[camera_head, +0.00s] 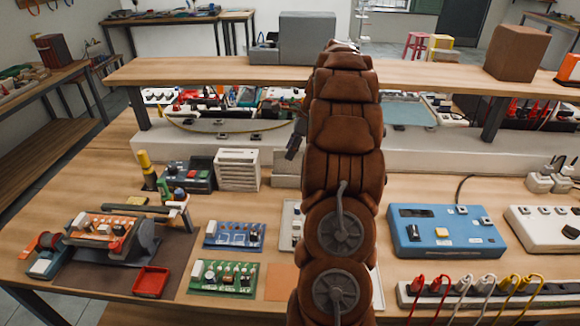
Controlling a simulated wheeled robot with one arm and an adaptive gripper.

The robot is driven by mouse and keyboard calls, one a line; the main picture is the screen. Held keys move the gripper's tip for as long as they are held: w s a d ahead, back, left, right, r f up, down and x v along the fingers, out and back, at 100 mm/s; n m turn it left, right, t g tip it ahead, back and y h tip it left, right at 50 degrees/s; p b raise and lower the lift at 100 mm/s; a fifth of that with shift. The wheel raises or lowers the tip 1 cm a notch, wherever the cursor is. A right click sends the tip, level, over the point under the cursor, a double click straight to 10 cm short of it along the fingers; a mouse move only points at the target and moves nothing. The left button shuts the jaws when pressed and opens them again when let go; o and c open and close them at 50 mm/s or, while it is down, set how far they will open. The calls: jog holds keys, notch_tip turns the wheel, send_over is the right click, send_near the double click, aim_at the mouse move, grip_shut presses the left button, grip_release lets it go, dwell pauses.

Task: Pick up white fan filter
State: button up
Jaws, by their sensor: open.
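The white fan filter (238,169) appears to be the white slatted, box-like piece standing on the wooden workbench, left of the middle. It stands just right of a dark grey device with red and green parts. My brown arm rises through the middle of the view and hides most of my gripper. Only a dark end of my gripper (294,146) shows at the arm's left side, to the right of the filter and apart from it. My gripper is open, and I see nothing held in it.
A wooden shelf (220,70) spans the back of the workbench. The dark grey device (187,175) is close to the filter's left. Blue (234,235) and green (223,277) circuit boards lie in front. A blue box (446,231) and a power strip stand right of my arm.

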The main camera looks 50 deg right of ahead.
aim_at(290, 167)
jog(key=x, duration=0.3)
jog(key=shift+a+f+p, duration=0.1)
jog(key=shift+f+p, duration=0.2)
jog(key=shift+p, duration=0.1)
grip_shut()
